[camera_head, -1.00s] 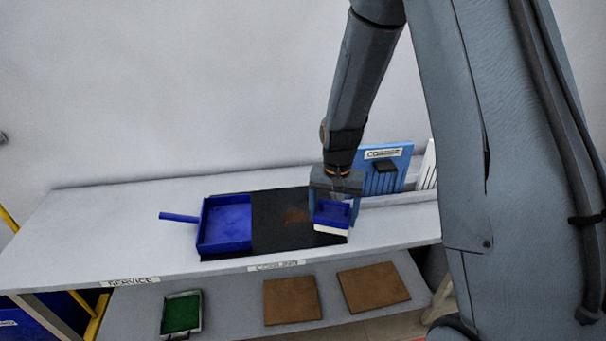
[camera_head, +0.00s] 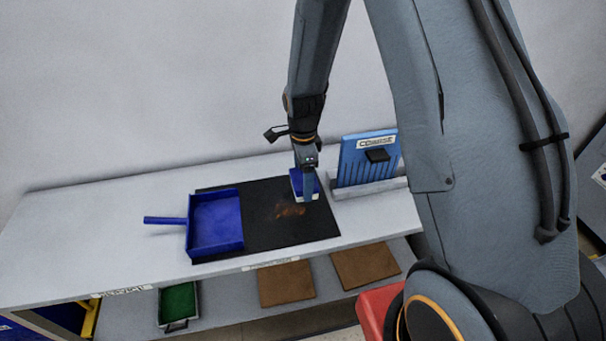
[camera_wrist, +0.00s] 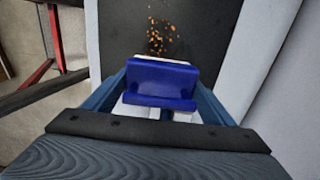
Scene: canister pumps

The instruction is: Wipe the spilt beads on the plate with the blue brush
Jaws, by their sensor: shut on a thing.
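My gripper (camera_head: 306,178) is shut on the blue brush (camera_head: 296,184), a blue block with white bristles beneath. In the wrist view the brush (camera_wrist: 161,82) sits between the two fingers. It is at the right part of the black plate (camera_head: 262,232); I cannot tell whether the bristles touch it. The spilt orange-brown beads (camera_head: 290,210) lie scattered near the plate's middle, left of the brush.
A blue dustpan (camera_head: 216,222) with its handle to the left stands at the plate's left side. A blue board labelled COARSE (camera_head: 366,160) stands upright in a grey holder at right. The bench (camera_head: 90,215) is clear at left. Brown squares and a green tray (camera_head: 178,304) lie on the lower shelf.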

